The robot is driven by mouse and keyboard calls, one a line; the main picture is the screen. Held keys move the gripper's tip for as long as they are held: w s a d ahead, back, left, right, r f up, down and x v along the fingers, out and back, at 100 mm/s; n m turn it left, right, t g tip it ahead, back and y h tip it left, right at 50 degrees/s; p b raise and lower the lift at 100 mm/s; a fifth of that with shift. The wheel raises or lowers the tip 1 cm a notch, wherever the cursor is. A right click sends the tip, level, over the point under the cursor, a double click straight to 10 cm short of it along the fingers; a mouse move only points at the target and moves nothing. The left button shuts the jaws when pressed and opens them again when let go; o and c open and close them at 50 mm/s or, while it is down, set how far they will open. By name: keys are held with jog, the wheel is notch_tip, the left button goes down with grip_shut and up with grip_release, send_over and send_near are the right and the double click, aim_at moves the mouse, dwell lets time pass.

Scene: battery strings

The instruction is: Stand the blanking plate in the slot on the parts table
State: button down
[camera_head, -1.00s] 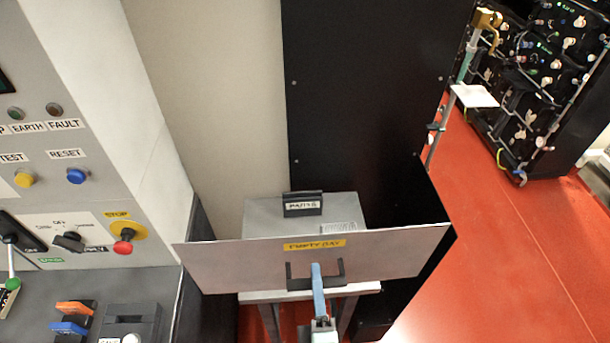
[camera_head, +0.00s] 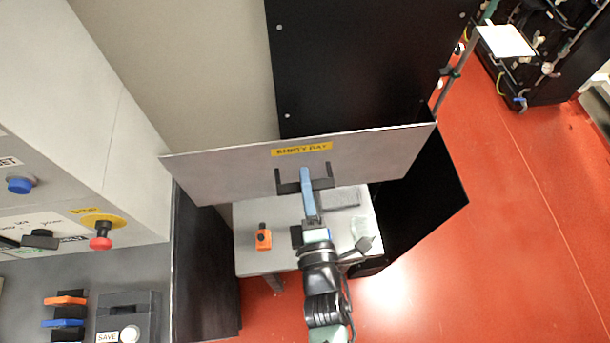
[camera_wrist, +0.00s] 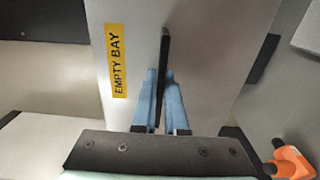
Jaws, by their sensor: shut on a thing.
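The blanking plate (camera_head: 225,178) is a wide, thin light-grey sheet with a yellow "EMPTY BAY" label and a black handle. My gripper (camera_head: 306,178) is shut on that handle and holds the plate upright, slightly tilted in the head view. In the wrist view the blue fingers (camera_wrist: 160,95) close around the black handle, and the plate (camera_wrist: 205,40) fills the middle. The parts table (camera_head: 250,262) is a small grey-topped stand below and in front of the plate. A grey block lies on it beside my gripper; I cannot tell whether it holds the slot.
An orange item (camera_head: 263,238) stands on the table's left part and shows in the wrist view (camera_wrist: 291,163). A black panel (camera_head: 360,70) rises behind the plate. A grey control cabinet with a red stop knob (camera_head: 101,242) is at left. Red floor (camera_head: 500,230) is open at right.

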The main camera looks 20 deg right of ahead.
jog(key=shift+r, duration=0.1)
jog(key=shift+b+x, duration=1.7)
jog(key=shift+x, duration=3.7)
notch_tip(320, 180, down, 11)
jog(key=w+b, duration=0.1)
jog(key=b, duration=1)
jog(key=shift+b, duration=0.35)
jog(key=shift+d+f+b, duration=0.1)
jog(key=shift+f+b, duration=0.3)
jog(key=shift+f, duration=0.05)
jog(key=c, duration=0.9)
grip_release()
jog(key=shift+f, duration=0.1)
